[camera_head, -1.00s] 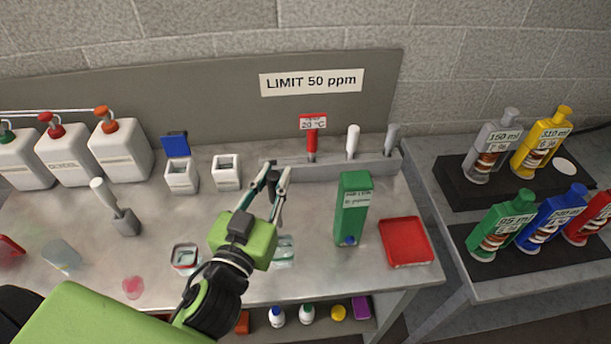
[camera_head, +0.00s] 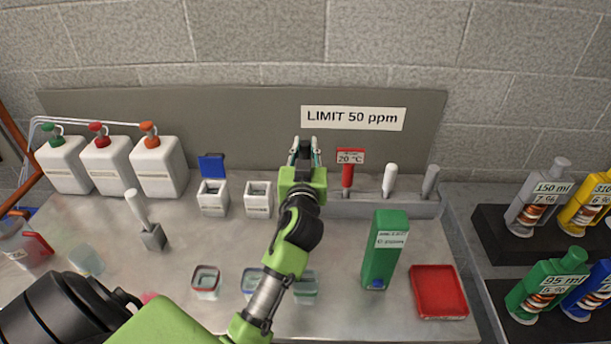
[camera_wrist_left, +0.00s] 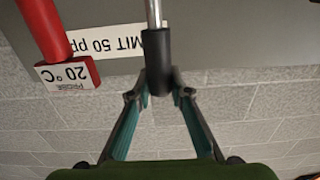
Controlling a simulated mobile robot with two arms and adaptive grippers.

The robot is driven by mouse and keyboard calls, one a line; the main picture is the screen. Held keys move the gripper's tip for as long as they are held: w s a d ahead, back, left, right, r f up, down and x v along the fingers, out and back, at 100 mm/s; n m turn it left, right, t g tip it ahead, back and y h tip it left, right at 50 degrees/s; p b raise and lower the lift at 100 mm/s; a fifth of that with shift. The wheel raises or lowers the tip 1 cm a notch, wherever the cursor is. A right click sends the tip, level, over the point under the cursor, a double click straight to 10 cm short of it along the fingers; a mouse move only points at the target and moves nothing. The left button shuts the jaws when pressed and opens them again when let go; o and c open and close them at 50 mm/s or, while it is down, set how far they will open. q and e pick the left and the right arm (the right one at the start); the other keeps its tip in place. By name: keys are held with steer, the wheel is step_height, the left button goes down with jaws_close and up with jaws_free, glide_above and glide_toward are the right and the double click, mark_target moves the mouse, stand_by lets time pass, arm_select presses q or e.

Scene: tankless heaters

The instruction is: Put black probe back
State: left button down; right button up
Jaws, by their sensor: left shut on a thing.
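My left gripper (camera_head: 305,146) is over the left end of the grey probe rack (camera_head: 400,208) at the back of the table. In the left wrist view the left gripper (camera_wrist_left: 158,92) is shut on the black probe (camera_wrist_left: 157,62), a black handle with a thin metal shaft. The head view mostly hides this probe behind my gripper. The red probe (camera_head: 347,175), with a 20 °C tag, stands in the rack just right of my gripper. A white probe (camera_head: 390,180) and a grey probe (camera_head: 430,182) stand further right in it. My right gripper is not in view.
A green box (camera_head: 385,250) and a red tray (camera_head: 439,292) stand right of my arm. Small white containers (camera_head: 258,200), white jugs (camera_head: 158,165) and a grey holder (camera_head: 153,238) are left. Small glass cups (camera_head: 206,282) sit in front. The panel (camera_head: 240,130) rises behind the rack.

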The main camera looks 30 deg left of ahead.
arm_select(q)
steer(key=shift+f, duration=2.65)
steer(key=shift+f+b, duration=0.1)
steer(key=shift+b, duration=0.2)
steer(key=shift+f, duration=0.1)
steer(key=c, duration=1.8)
jaws_free()
steer(key=shift+c, duration=0.2)
